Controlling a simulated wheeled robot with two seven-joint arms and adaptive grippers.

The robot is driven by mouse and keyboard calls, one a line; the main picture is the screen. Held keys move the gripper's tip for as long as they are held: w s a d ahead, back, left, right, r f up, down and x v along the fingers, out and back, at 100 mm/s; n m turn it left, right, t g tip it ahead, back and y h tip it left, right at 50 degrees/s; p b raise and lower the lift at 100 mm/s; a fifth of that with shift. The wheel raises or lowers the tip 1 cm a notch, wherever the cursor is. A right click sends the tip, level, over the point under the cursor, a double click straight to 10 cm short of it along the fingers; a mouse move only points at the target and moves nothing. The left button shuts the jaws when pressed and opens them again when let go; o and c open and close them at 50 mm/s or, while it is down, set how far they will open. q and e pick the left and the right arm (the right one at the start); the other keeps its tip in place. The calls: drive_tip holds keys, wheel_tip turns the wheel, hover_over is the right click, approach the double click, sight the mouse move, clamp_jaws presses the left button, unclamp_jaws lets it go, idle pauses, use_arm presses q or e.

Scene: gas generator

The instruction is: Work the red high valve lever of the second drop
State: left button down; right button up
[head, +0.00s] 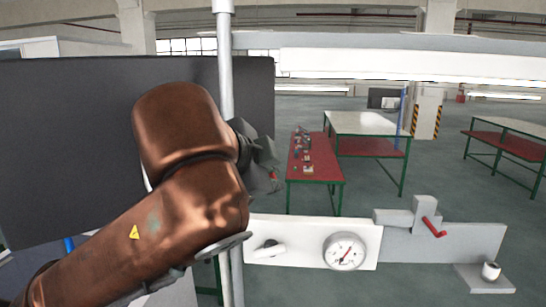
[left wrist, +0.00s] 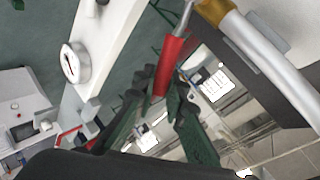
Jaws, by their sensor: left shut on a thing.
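My left gripper (head: 262,166) is in front of the vertical pipe in the head view, with my arm's copper-coloured links covering much of the left side. In the left wrist view the dark fingers of this gripper (left wrist: 162,98) are closed around the lower end of a red lever handle (left wrist: 171,62). The handle runs up to a brass valve body (left wrist: 214,10) on a silver pipe (left wrist: 268,52). Only a small red spot of the lever (head: 274,175) shows at the fingers in the head view; the valve is hidden there. My right gripper is in neither view.
A white panel with a round gauge (head: 344,251) is right of the pipe (head: 225,75). A dark board (head: 60,150) stands behind my arm. Red-topped tables (head: 315,175) are farther back.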

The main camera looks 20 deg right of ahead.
use_arm(q)
drive_tip(key=shift+s+d+f+y, duration=0.1)
drive_tip(key=shift+d+f+y, duration=0.05)
drive_tip(key=shift+f+y, duration=0.15)
drive_tip(key=shift+d+f+m+p, duration=0.1)
drive_tip(key=shift+f+m+p, duration=0.2)
drive_tip(key=shift+m+p, duration=0.1)
wheel_tip(320, 180, down, 3)
drive_tip(key=shift+s+d+r+m+t+y+p, duration=0.15)
drive_tip(key=shift+m+t+y+p, duration=0.25)
drive_tip(key=shift+m+t+y, duration=0.5)
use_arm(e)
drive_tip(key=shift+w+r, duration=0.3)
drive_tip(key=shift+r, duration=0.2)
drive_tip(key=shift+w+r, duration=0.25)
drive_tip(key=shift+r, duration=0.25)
use_arm(q)
drive_tip(key=shift+g, duration=0.3)
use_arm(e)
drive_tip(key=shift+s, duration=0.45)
